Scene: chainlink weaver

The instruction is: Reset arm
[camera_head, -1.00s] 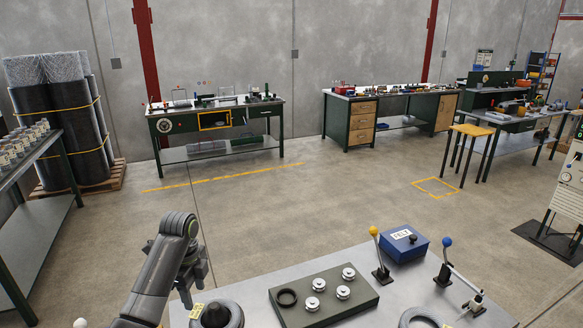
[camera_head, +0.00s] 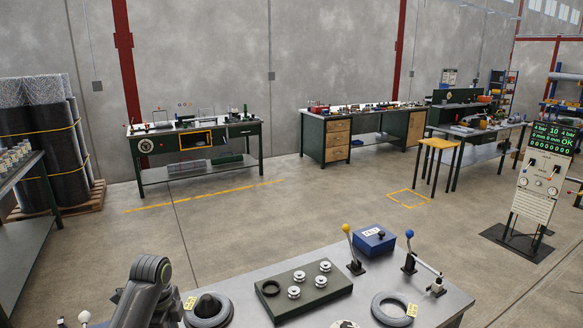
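My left arm shows at the bottom left in the head view, folded beside the left edge of the metal table (camera_head: 240,297). Its gripper is not clearly visible; the dark arm links hide it or it lies out of frame. My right arm and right gripper are not in view. No held object can be seen.
The table bears a green block with several silver rollers (camera_head: 318,296), grey wire coils (camera_head: 395,307), a yellow-knobbed lever (camera_head: 352,250), a blue-knobbed lever (camera_head: 409,250) and a blue box (camera_head: 374,240). A control panel (camera_head: 541,178) stands right.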

